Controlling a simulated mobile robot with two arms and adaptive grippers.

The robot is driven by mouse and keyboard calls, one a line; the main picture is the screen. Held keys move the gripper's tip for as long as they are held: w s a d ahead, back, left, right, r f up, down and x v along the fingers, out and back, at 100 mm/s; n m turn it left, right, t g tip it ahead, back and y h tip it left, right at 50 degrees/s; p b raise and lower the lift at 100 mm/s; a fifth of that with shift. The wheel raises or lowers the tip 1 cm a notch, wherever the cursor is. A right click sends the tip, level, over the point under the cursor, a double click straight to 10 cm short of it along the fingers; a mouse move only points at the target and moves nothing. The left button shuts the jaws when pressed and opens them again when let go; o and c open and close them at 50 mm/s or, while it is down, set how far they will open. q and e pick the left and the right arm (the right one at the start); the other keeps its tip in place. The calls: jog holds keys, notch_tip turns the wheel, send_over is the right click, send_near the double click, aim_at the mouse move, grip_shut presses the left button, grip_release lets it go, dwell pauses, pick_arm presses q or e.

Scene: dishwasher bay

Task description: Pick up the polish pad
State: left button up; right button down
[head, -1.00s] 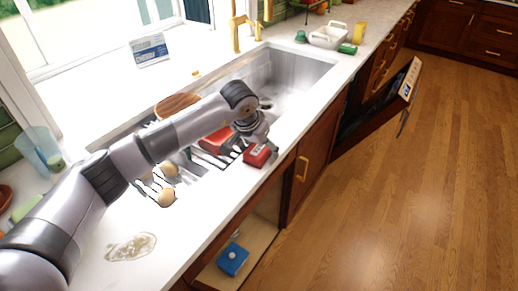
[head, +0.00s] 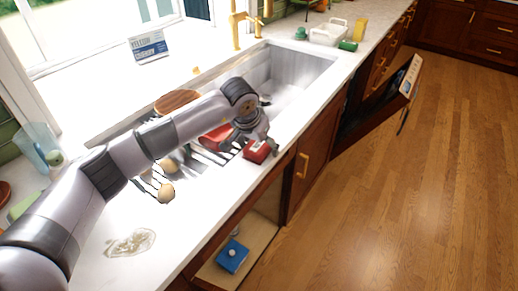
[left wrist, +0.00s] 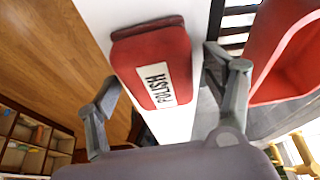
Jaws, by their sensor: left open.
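The polish pad (head: 257,152) is a red block with a white POLISH label, lying on the pale counter strip at the front edge of the sink. It fills the upper middle of the left wrist view (left wrist: 128,71). My left gripper (head: 260,143) is open just above it. In the left wrist view its two grey fingers stand apart, one toward each side of the pad, with gaps to it. The gripper hides part of the pad in the head view. My right gripper is not in view.
A larger red object (head: 216,138) lies behind the pad at the dish rack. The sink basin (head: 290,75) is beyond. Below, an open cabinet holds a blue box (head: 233,257). A dishwasher door (head: 380,110) hangs open at right.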

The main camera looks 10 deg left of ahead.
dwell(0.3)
pick_arm(q)
jog(key=shift+s, duration=0.1)
jog(key=c, duration=0.7)
jog(key=shift+s+f, duration=0.1)
jog(key=shift+f, duration=0.05)
jog(key=c, duration=0.5)
jog(key=shift+r+p, duration=0.2)
jog(key=shift+p, duration=0.3)
jog(key=r+b, duration=0.3)
jog(key=r, duration=1.7)
jog(key=shift+w+r, duration=0.2)
